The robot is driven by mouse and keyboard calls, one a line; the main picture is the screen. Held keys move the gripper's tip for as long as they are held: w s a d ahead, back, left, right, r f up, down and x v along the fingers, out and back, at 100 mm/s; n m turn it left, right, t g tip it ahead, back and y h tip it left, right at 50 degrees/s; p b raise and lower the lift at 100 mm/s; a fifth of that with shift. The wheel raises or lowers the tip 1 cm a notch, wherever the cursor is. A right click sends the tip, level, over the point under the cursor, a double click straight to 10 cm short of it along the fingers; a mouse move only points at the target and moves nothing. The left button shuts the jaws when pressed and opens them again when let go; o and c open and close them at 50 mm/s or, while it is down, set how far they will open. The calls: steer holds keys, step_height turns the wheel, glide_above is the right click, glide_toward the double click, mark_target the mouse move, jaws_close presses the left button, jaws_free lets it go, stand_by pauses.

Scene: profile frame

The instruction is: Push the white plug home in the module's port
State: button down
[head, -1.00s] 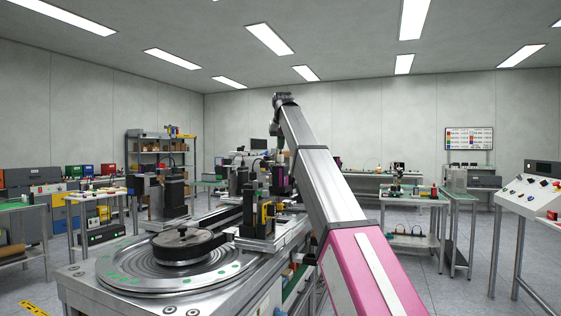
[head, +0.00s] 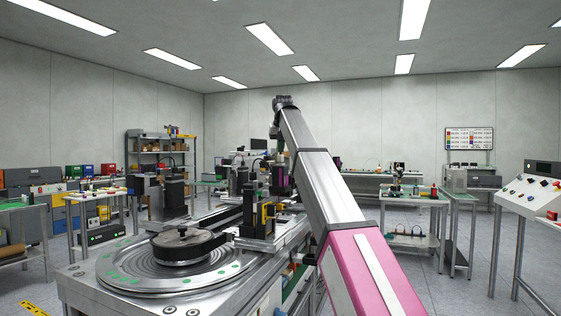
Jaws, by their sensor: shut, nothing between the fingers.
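My arm reaches forward from the lower right, and its far end bends down over the machine. My gripper (head: 281,190) is small and dark with a magenta patch, low over the fixtures on the machine's far right part. It looks shut and empty; its fingertips are hard to make out. The white plug, the module and its port cannot be picked out; they are too small or hidden behind the fixtures and my arm.
A machine bed carries a round turntable (head: 120,277) with a dark disc-shaped part (head: 180,246) on it. Black upright fixtures (head: 257,212) stand behind it, close left of my gripper. A control desk (head: 533,200) stands at right. Floor between desk and machine is partly clear.

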steer(key=shift+f, duration=0.45)
stand_by(0.4)
steer(key=shift+r, duration=3.5)
